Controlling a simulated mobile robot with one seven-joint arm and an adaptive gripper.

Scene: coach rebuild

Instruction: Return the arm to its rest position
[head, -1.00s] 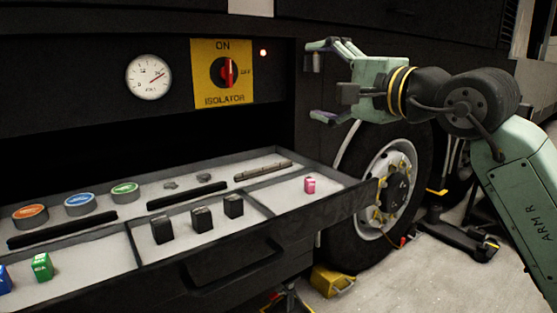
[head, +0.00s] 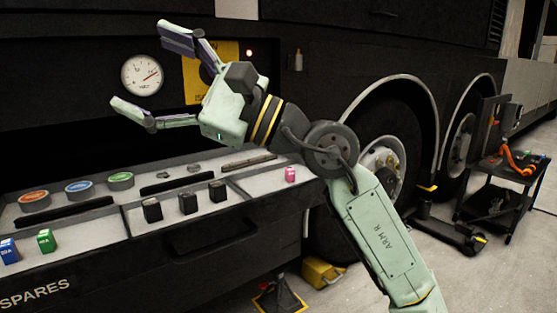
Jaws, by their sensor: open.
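My gripper (head: 140,72) is open and empty in the head view. Its two fingers spread to the left, above the spares drawer (head: 236,239) and in front of the dark panel. My arm runs from the lower right up to it, bent at the black joint. The gripper covers much of the yellow isolator plate (head: 191,85), and its red switch is hidden. The white gauge (head: 142,75) shows between the two fingers.
The drawer holds round tins (head: 78,188), black blocks (head: 188,203), a pink fuse (head: 290,174), a green fuse (head: 46,240) and a blue fuse (head: 9,251). A wheel (head: 384,168) stands behind my arm.

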